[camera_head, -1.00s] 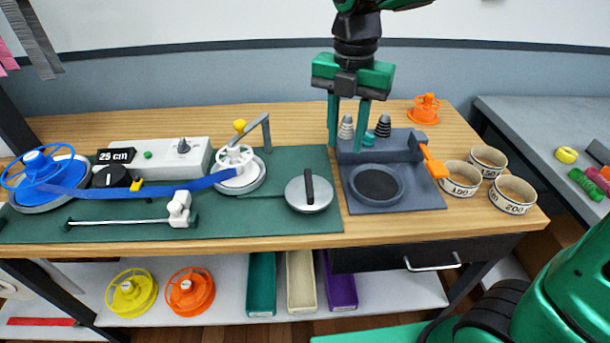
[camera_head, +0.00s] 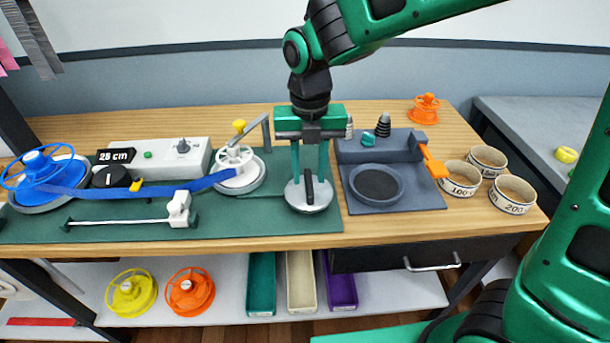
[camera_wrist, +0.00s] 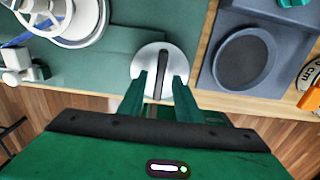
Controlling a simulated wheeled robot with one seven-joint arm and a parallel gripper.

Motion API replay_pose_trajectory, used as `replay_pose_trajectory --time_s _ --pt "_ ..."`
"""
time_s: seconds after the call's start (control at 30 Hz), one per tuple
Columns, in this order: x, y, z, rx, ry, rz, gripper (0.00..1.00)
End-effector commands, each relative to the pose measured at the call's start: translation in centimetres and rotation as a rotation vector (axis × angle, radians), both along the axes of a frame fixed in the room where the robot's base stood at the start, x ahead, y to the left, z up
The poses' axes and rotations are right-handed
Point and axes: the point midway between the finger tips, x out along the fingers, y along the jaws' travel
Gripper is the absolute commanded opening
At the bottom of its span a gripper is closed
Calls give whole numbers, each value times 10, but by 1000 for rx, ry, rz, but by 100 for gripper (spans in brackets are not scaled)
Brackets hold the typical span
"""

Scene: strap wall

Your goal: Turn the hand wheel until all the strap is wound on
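The hand wheel (camera_head: 294,200) is a silver disc with a black bar handle (camera_head: 309,186), at the right of the green mat. It shows in the wrist view (camera_wrist: 148,60). My gripper (camera_head: 309,178) is above it, fingers pointing down. In the wrist view the fingertips (camera_wrist: 160,76) stand apart, one on each side of the bar, with visible gaps. Whether they touch the wheel I cannot tell. The blue strap (camera_head: 150,191) runs from the blue spool (camera_head: 42,176) at left to the white spool (camera_head: 234,158). Little strap shows on the white spool.
A grey box (camera_head: 160,150) with a "25 cm" display stands behind the strap. A grey crank arm with a yellow knob (camera_head: 239,126) rises beside the white spool. A dark tray (camera_head: 412,195) with an orange handle (camera_head: 432,163) is right of the wheel. Labelled cups (camera_head: 460,179) stand farther right.

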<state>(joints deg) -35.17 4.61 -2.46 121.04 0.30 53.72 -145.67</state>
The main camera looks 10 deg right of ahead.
Motion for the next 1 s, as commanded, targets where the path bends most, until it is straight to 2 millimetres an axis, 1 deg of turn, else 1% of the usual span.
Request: replay_pose_trajectory --time_s 0.03,0.1,0.2,0.5,0.53,0.57,0.6,0.63,0.67,0.73,0.77,0.8,1.0 --pt "0 0 -6 -2 2 0 31" --pt "0 0 -13 -2 2 -1 31" --pt "0 0 -18 -1 1 -1 31" --pt "0 0 -20 0 0 -1 31" --pt "0 0 -20 0 0 -1 29" --pt "0 0 -20 0 0 -1 22" --pt "0 0 -20 0 0 -1 12" --pt "0 0 -20 0 0 -1 5" --pt "0 0 -20 0 0 -1 0" --pt "0 0 -20 0 0 -1 0" --pt "0 12 -20 0 0 3 0" --pt "0 7 -20 0 0 0 0" --pt "0 3 -19 2 -1 -19 0"
